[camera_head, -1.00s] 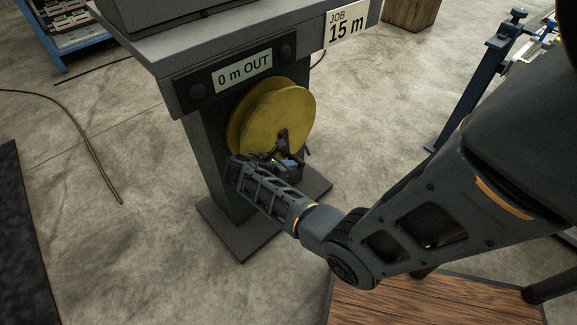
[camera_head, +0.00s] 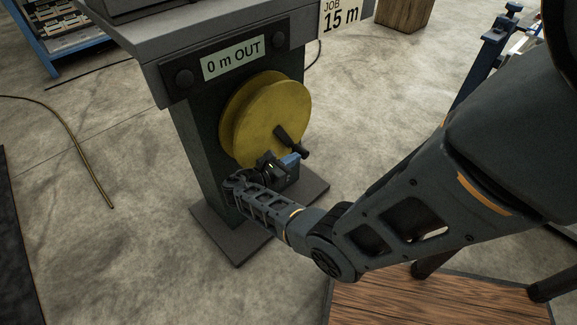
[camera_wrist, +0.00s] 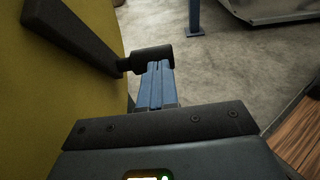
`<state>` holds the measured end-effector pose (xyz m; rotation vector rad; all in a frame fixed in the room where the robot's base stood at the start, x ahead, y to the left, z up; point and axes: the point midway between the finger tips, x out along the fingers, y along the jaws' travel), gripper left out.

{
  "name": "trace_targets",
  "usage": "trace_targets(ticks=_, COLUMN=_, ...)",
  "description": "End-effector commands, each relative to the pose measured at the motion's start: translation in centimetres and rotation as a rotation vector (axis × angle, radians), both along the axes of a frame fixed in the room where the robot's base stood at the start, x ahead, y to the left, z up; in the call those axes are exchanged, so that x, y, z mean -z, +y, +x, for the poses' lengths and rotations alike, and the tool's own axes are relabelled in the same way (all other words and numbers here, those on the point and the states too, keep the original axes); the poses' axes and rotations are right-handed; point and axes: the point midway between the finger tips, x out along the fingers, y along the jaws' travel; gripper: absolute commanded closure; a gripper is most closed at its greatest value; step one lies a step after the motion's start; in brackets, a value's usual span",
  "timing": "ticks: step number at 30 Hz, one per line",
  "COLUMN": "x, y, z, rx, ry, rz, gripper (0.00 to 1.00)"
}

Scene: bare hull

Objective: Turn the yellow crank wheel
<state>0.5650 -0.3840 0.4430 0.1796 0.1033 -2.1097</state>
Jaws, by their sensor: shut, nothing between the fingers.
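The yellow crank wheel (camera_head: 262,118) stands on the front of a dark pedestal, with a black crank arm ending in a handle (camera_head: 298,148) at its lower right. The wheel (camera_wrist: 60,95) fills the left of the wrist view, with the black handle (camera_wrist: 152,58) sticking out to the right. My gripper (camera_head: 302,157) is just below the handle, beside the wheel's lower edge. In the wrist view its blue fingers (camera_wrist: 157,75) are shut together and empty, their tips close to the handle's underside. I cannot tell whether they touch it.
A display (camera_head: 233,57) above the wheel reads "0 m OUT", and a sign (camera_head: 342,18) reads "JOB 15 m". The pedestal's base plate (camera_head: 235,247) juts out below my gripper. A wooden platform (camera_head: 430,300) lies at the lower right.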

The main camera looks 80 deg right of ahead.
Motion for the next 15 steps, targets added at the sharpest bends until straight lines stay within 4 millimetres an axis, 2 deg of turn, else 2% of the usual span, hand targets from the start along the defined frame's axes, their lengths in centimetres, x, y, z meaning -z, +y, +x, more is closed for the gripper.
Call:
trace_targets(ticks=4, x=0.2, y=-0.7, z=-0.5, rx=0.003, ry=0.051, rz=-0.078, gripper=1.0)
trace_targets(ticks=15, x=0.0, y=-1.5, z=-1.1, rx=0.004, ry=0.048, rz=-0.074, gripper=1.0)
